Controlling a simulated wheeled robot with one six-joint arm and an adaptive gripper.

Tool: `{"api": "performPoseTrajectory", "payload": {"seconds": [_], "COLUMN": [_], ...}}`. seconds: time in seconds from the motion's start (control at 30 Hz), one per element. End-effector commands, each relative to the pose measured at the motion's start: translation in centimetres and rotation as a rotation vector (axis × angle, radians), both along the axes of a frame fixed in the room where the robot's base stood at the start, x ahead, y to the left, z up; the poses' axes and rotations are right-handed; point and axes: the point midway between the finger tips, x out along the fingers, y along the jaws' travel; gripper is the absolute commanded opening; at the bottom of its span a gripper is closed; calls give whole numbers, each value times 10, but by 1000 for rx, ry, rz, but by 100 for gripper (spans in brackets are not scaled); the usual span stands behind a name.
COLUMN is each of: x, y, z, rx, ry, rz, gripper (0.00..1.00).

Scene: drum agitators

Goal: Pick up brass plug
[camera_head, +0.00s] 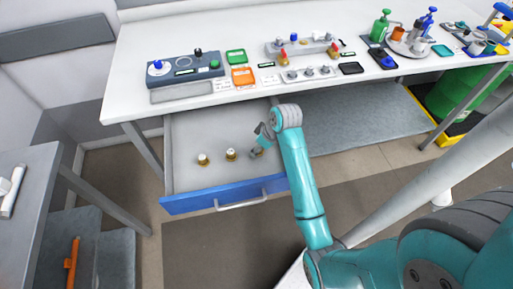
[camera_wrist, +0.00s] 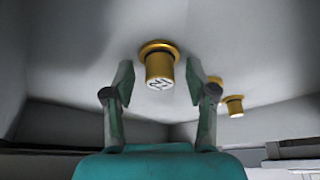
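Brass plugs with pale tops stand in the open drawer. In the head view one plug (camera_head: 203,159) is at the left and another plug (camera_head: 231,154) is to its right. A third plug (camera_head: 256,153) is partly hidden under my gripper (camera_head: 262,140). In the wrist view a brass plug (camera_wrist: 160,65) with a dark mark on its pale face lies between the fingertips of my gripper (camera_wrist: 160,78). The fingers are open, with a gap on both sides of it. Another plug (camera_wrist: 235,106) shows to the right, with one more partly hidden behind the right finger.
The grey drawer with a blue front (camera_head: 185,203) is pulled out under a white workbench (camera_head: 128,90). Its walls surround the plugs. On the bench stand a blue-grey control box (camera_head: 185,72), coloured trays and bottles. A grey table (camera_head: 35,185) is at the left.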

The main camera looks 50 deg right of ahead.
Motion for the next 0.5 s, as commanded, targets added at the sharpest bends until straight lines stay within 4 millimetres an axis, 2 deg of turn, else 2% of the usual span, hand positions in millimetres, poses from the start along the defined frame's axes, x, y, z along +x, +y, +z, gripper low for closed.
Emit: {"api": "performPoseTrajectory", "payload": {"seconds": [0.03, 0.2, 0.5], "x": [0, 0, 0], "y": [0, 0, 0], "z": [0, 0, 0], "rx": [0, 0, 1], "ry": [0, 1, 1], "rz": [0, 0, 0], "gripper": [42, 0, 0]}}
